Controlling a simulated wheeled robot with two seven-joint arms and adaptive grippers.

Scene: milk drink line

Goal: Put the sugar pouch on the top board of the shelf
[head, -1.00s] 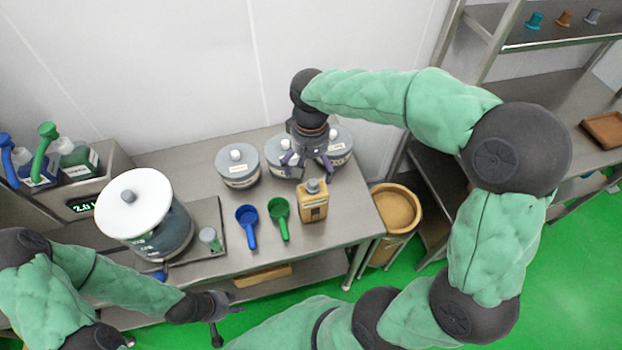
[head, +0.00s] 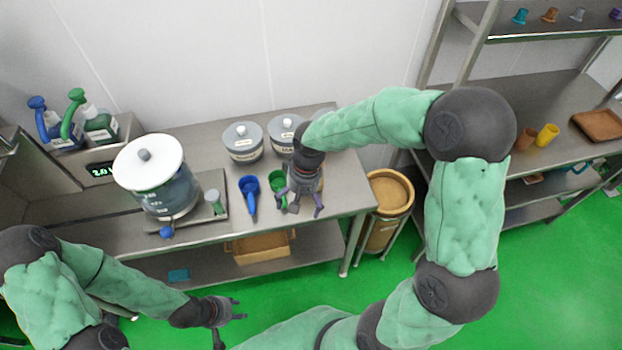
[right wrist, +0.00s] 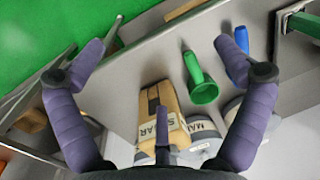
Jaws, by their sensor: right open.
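The tan sugar pouch (right wrist: 158,115), labelled SUGAR, stands on the steel table (head: 345,200). In the head view it is mostly hidden behind my right gripper. My right gripper (head: 301,208) is open and points down over the pouch; in the right wrist view its fingers (right wrist: 160,48) are spread to either side, with the pouch between them and nothing gripped. My left gripper (head: 241,309) is open and empty, in front of the table. The shelf's highest visible board (head: 520,36) is at the upper right; several small coloured items stand on it.
Lidded tubs (head: 243,143) stand behind, beside a blue scoop (head: 250,195) and a green scoop (head: 277,182). A large white-lidded container (head: 148,163) is left. A round bin (head: 390,192) stands between table and shelf. The lower shelf board holds cups (head: 547,135) and a brown tray (head: 598,124).

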